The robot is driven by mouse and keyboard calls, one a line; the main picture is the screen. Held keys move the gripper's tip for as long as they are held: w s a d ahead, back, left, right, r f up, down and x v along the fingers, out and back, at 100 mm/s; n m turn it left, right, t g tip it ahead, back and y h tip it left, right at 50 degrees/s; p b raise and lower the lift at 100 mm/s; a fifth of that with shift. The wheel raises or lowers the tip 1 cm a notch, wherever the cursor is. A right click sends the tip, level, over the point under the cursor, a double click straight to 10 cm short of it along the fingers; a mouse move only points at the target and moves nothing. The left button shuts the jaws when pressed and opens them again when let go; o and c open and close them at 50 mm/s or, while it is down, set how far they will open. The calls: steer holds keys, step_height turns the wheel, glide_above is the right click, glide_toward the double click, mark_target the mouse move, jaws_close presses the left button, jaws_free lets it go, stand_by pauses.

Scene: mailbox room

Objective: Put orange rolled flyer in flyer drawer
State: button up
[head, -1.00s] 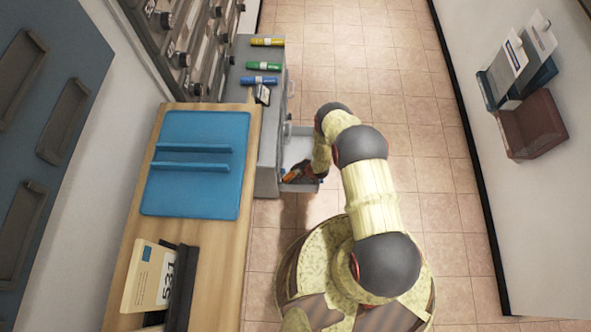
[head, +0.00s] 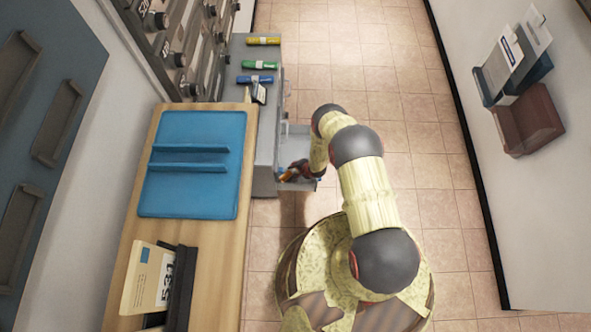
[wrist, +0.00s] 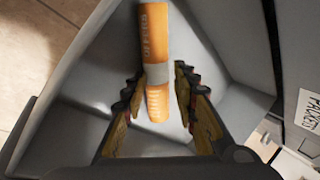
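The orange rolled flyer (wrist: 155,60) lies lengthwise between the fingers of my gripper (wrist: 160,82) in the wrist view. The fingers are spread, with a narrow gap visible beside the flyer. Grey drawer walls (wrist: 85,60) surround it; whether it rests on the drawer floor is hard to tell. In the head view, an open drawer (head: 301,131) sticks out from the grey cabinet. My gripper (head: 290,173) is down at this drawer, with a bit of orange beside it. My arm hides part of the drawer. The drawer's own label is not readable.
Yellow (head: 263,41), green (head: 260,65) and blue (head: 255,79) rolls lie on the grey cabinet top (head: 238,60). A wooden counter (head: 237,225) with a blue tray (head: 193,190) stands nearer. Tiled floor right of my arm is clear.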

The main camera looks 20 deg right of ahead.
steer(key=shift+o, duration=1.3)
